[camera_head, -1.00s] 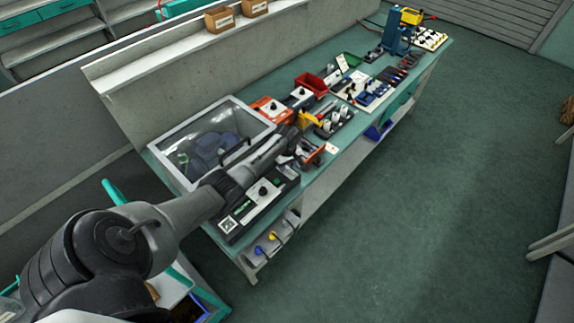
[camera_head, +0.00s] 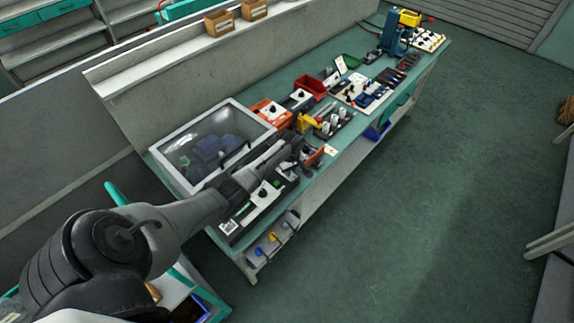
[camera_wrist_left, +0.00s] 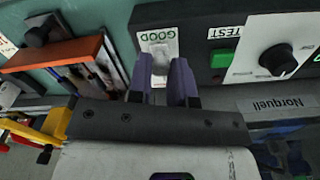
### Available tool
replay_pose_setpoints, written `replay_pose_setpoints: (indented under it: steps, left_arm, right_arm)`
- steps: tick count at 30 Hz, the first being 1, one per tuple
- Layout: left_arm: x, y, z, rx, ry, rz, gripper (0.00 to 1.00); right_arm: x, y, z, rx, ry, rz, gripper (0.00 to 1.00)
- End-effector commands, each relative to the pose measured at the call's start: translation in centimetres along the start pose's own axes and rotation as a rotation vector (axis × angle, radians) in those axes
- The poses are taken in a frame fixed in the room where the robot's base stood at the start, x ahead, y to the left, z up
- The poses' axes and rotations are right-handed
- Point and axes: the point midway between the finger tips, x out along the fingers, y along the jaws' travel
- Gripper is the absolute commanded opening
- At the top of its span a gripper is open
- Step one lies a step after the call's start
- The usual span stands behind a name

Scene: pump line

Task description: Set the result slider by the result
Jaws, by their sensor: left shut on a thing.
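The black test box (camera_head: 232,226) with its pale panel lies along the bench's front edge in the head view. In the left wrist view the test box (camera_wrist_left: 204,64) shows a green button under "TEST", a round black knob and a white "GOOD" label. The result slider's pale knob (camera_wrist_left: 160,64) stands just below the "GOOD" label. My left gripper (camera_wrist_left: 162,72) is shut on this knob, one dark purple finger on each side. In the head view my left gripper (camera_head: 292,146) is over the box's far end, its fingertips unclear. My right gripper is not in view.
A clear-topped case (camera_head: 185,130) with a blue pump (camera_head: 213,152) inside stands behind the box. An orange-edged holder with tools (camera_wrist_left: 62,52) is close to the left of my fingers in the wrist view. A red bin (camera_head: 311,84) and several tools lie further along the bench.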

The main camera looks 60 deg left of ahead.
Motion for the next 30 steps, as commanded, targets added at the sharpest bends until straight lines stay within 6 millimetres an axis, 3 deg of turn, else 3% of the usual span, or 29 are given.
replay_pose_setpoints:
  steps: [8, 9, 16, 25, 30]
  left_arm:
    - [0.0, 0.2, 0.5, 0.001, -0.007, 0.001, 0.0]
    - [-0.1, 0.2, 0.5, 0.001, -0.007, 0.001, 0.23]
    - [0.0, 0.2, 0.4, 0.001, -0.005, 0.001, 0.45]
    - [-0.4, 0.1, 0.3, 0.0, -0.004, 0.001, 0.46]
    - [-2.6, 0.2, 0.3, 0.001, -0.002, 0.004, 0.46]
  right_arm:
    - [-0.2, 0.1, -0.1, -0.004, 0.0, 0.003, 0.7]
    - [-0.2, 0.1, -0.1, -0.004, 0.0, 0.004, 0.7]
    - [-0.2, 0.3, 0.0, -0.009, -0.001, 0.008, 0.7]
    - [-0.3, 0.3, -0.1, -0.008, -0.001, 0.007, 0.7]
    - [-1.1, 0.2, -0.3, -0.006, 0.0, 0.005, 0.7]
